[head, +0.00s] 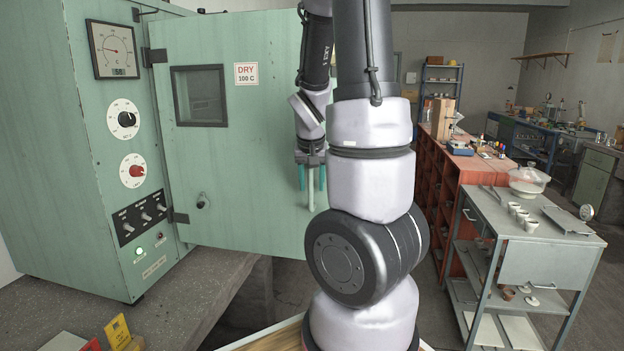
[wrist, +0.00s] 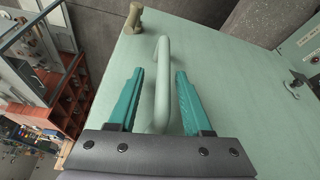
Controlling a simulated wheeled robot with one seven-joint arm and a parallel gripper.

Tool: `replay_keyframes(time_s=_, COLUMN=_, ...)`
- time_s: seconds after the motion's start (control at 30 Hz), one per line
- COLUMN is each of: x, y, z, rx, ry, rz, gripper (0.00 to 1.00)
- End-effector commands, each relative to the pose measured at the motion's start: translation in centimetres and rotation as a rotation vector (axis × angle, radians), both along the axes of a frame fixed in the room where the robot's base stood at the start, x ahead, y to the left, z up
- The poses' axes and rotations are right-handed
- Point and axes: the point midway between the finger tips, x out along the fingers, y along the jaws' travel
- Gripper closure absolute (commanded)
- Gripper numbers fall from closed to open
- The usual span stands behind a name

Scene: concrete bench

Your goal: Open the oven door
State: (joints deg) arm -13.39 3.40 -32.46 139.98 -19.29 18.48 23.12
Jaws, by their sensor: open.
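The green oven door (head: 245,190) has a small window, a "DRY 100 C" sign and hinges on its left edge. It stands at an angle to the control panel, so it looks swung out. Its pale vertical bar handle (head: 311,203) is partly hidden by my gripper (head: 311,180). In the wrist view, the handle (wrist: 161,85) runs between the two teal fingers of my gripper (wrist: 158,73). The fingers are open, with a gap on each side of the bar. The oven body (head: 95,190) with dials stands at the left.
A grey trolley (head: 545,262) with cups and a covered bowl stands at the right, beside a red shelf unit (head: 470,180). The concrete bench (head: 180,310) lies under the oven; yellow and red cards (head: 118,330) sit at its front. Floor shows beyond the door's lower edge.

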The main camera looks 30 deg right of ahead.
Motion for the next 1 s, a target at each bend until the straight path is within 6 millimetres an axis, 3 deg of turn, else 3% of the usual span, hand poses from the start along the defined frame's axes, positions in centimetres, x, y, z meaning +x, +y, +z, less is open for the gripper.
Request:
replay_keyframes(time_s=0.17, x=-0.3, y=0.4, z=1.5, rx=0.002, ry=-0.006, rz=0.003, gripper=0.50)
replay_keyframes(time_s=0.63, x=-3.0, y=1.9, z=8.8, rx=0.000, ry=-0.005, rz=-0.002, gripper=0.50)
replay_keyframes(time_s=1.0, x=-3.5, y=2.2, z=9.9, rx=0.000, ry=0.000, rz=-0.001, gripper=0.50)
